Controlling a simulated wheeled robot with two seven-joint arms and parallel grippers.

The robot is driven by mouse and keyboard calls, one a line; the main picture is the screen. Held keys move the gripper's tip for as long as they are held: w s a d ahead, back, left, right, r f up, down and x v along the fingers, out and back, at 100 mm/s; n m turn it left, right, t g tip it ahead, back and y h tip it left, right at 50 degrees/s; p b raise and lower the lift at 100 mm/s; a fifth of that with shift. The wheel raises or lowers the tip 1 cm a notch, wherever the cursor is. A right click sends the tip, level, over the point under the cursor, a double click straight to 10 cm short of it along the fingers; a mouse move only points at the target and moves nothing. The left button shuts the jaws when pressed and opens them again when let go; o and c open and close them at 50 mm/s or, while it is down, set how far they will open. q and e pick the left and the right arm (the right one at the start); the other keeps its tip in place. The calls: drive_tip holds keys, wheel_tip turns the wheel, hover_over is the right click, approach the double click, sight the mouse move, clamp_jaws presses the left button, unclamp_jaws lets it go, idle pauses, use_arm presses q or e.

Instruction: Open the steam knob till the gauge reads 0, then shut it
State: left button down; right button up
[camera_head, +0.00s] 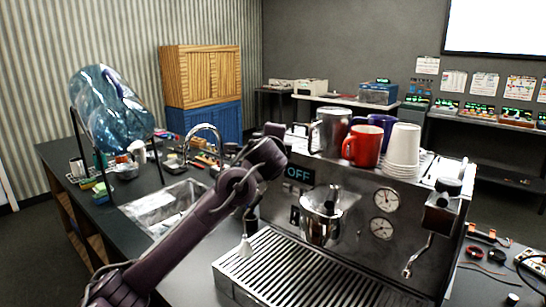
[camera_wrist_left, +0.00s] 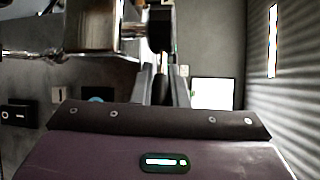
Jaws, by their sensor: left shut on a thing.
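The brewer has a steel front panel (camera_head: 350,215) with an upper gauge (camera_head: 386,200) and a lower gauge (camera_head: 383,229); their needles are too small to read surely. Its display (camera_head: 299,174) reads OFF. My left arm reaches up from the lower left to the brewer's left end, and its fingertips cannot be made out in the head view. In the left wrist view my left gripper (camera_wrist_left: 160,85) is shut on a black part that looks like the steam knob (camera_wrist_left: 160,30), beside a chrome fitting (camera_wrist_left: 95,28). My right gripper is not in view.
A red mug (camera_head: 362,146), a steel mug (camera_head: 330,131) and stacked white cups (camera_head: 402,150) stand on the brewer. A slatted drip tray (camera_head: 300,268) lies in front. A steam wand (camera_head: 416,256) hangs at the right. A sink (camera_head: 165,208) is left of my arm.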

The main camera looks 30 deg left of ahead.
use_arm(q)
drive_tip(key=shift+w+f+n+g+y+b, duration=0.1)
drive_tip(key=shift+w+n+g+y+b, duration=0.3)
drive_tip(key=shift+n+y+b, duration=0.4)
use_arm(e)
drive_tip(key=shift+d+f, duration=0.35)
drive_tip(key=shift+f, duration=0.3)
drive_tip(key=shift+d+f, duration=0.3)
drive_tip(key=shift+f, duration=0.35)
use_arm(q)
drive_tip(key=c, duration=1.7)
unclamp_jaws()
